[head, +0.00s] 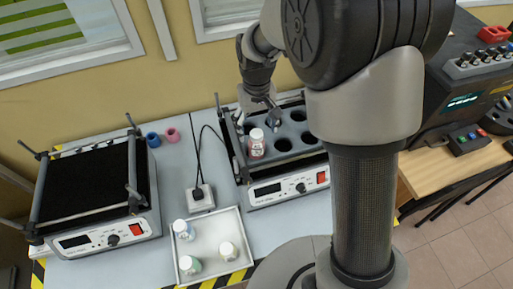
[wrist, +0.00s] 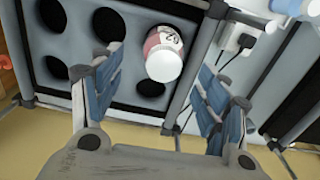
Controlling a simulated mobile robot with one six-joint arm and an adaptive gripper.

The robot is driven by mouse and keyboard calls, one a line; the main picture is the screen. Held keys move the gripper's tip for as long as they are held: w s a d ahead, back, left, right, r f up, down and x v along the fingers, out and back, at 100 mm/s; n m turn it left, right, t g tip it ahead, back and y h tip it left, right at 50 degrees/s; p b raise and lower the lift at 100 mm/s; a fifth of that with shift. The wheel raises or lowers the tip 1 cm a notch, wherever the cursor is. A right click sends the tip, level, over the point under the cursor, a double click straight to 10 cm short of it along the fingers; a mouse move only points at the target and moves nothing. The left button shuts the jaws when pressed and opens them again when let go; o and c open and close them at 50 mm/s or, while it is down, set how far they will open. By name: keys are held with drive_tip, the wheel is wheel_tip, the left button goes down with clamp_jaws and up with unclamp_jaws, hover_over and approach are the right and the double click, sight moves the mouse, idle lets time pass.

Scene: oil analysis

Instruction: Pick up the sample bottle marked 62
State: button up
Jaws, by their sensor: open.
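A white-capped sample bottle with a red-and-white label (head: 257,147) stands in a front-left hole of the grey holed rack (head: 299,131) on the right-hand device. In the wrist view the same bottle (wrist: 164,55) shows dark figures on its label, turned and too small to read surely. My gripper (wrist: 160,88) is open, with one blue-padded finger on each side of the bottle in that view. No finger visibly touches it. In the head view my gripper (head: 263,112) is just behind the bottle, partly hidden by my arm.
A white tray (head: 214,213) holds several bottles: one blue-labelled (head: 183,230), one green-labelled (head: 190,265) and one yellowish (head: 228,251). A black-topped device (head: 95,190) stands left. A plug and cable (head: 200,195) lie between the devices.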

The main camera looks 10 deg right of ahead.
sight(256, 141)
drive_tip(key=f, duration=0.2)
drive_tip(key=f+b, duration=0.1)
drive_tip(key=f, duration=0.1)
drive_tip(key=f+b, duration=0.1)
drive_tip(key=f, duration=0.1)
drive_tip(key=shift+s+a+f, duration=0.1)
drive_tip(key=shift+s+f, duration=0.05)
drive_tip(key=shift+s, duration=0.1)
drive_tip(key=shift+w+f, duration=0.1)
drive_tip(key=shift+f, duration=0.25)
drive_tip(key=shift+r, duration=0.1)
drive_tip(key=shift+c, duration=0.3)
drive_tip(key=c, duration=1.3)
